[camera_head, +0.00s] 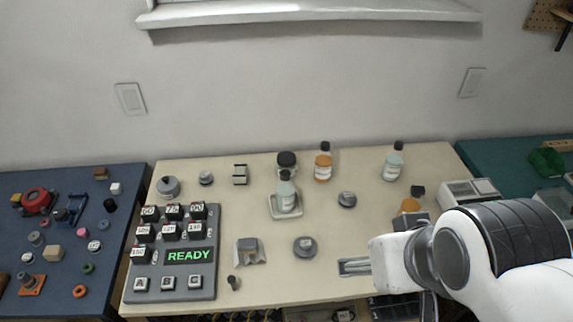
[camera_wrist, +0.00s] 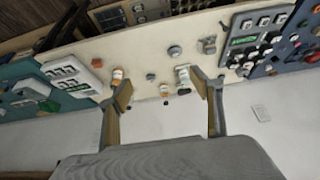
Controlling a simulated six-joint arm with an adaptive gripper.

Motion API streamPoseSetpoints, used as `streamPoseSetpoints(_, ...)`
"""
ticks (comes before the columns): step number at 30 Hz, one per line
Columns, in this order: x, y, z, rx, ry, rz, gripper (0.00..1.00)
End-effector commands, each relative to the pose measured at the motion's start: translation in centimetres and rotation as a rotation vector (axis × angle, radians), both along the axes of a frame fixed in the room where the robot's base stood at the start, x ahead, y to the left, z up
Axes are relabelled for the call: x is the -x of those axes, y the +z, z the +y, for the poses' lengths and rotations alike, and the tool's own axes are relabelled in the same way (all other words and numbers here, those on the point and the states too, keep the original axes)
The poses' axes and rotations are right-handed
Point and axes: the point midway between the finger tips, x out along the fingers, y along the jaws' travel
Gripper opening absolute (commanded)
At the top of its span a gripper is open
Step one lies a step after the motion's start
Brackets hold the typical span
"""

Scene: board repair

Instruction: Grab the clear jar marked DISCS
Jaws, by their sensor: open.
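A black-lidded jar (camera_head: 287,158) stands at the back middle of the bench in the head view. It looks dark inside, and a pale bottle in front partly hides it. No DISCS marking is readable, so I cannot be sure it is the named jar. My gripper (camera_wrist: 163,92) shows in the wrist view with its two fingers wide apart and nothing between them. The bench lies beyond the fingertips, apart from them. In the head view my white arm is at the right, and its fingers cannot be made out.
The pale bottle (camera_head: 286,193) stands on a small white tray (camera_head: 298,212). An orange bottle (camera_head: 323,166) is right of the jar. Another pale bottle (camera_head: 393,161) stands farther right. A READY keypad panel (camera_head: 188,256) is at the left. The wall (camera_head: 300,100) rises behind.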

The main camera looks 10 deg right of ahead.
Motion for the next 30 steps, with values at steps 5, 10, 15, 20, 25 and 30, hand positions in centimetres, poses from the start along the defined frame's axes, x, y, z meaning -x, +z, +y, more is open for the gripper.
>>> streamPoseSetpoints(5, 0.0, 0.0, 0.0, 0.000, -0.001, 0.000, 0.65)
streamPoseSetpoints(10, -0.8, 0.4, 0.4, -0.023, -0.016, -0.010, 0.65)
streamPoseSetpoints(15, -3.2, 1.4, 1.6, -0.097, -0.069, -0.041, 0.65)
streamPoseSetpoints(20, -7.0, 2.9, 3.3, -0.214, -0.156, -0.084, 0.65)
streamPoseSetpoints(25, -11.6, 4.7, 5.3, -0.361, -0.270, -0.130, 0.65)
streamPoseSetpoints(30, -16.2, 6.2, 7.1, -0.511, -0.388, -0.166, 0.65)
